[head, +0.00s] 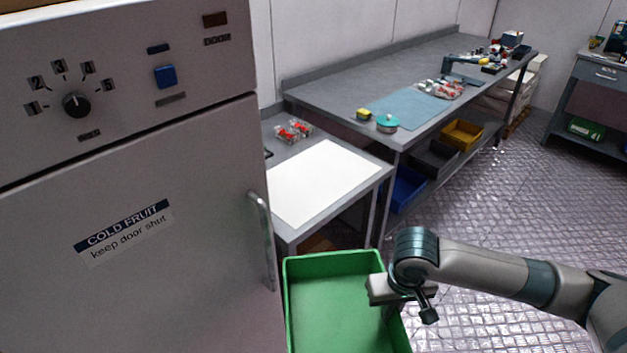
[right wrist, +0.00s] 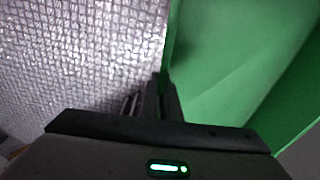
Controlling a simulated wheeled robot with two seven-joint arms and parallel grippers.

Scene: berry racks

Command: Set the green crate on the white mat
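The green crate (head: 335,300) is empty and sits low in the head view, in front of the small table and right of the fridge. Its near end is cut off by the picture's edge. The white mat (head: 322,182) lies bare on the small table just beyond the crate. My right gripper (head: 388,306) is at the crate's right rim. In the right wrist view its dark fingers (right wrist: 156,100) are close together on the wall of the green crate (right wrist: 225,70). My left gripper is not in view. What bears the crate underneath is hidden.
The fridge (head: 130,200) stands close on the crate's left, its handle (head: 262,235) sticking out. Red-filled punnets (head: 293,130) sit behind the mat. A long bench (head: 400,80) holds a blue mat, a teal round tub and other items. Open floor (head: 480,210) lies to the right.

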